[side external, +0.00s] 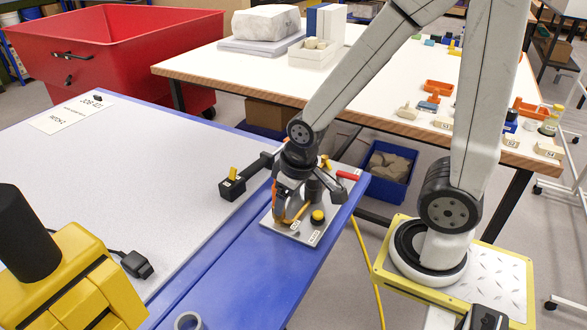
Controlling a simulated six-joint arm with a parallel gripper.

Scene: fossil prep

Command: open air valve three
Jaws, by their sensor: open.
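A grey valve plate (270,222) sits on the blue edge of the bench, below my arm. It carries an orange-yellow lever (301,212), a round yellow knob (317,215) and small white labels that are too small to read. A red handle (347,175) sticks out at its right rear. I cannot tell which valve is number three. My gripper (295,203) is open and low over the plate, close beside the orange-yellow lever. Its dark body hides part of the plate, and I cannot tell whether a finger touches the lever.
A small black block with a yellow top (232,182) stands left of the plate. A yellow hose (367,265) hangs off the bench at right. The grey bench top (120,170) is mostly clear. A white table (390,95) with fossils and trays and a red bin (110,45) stand behind.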

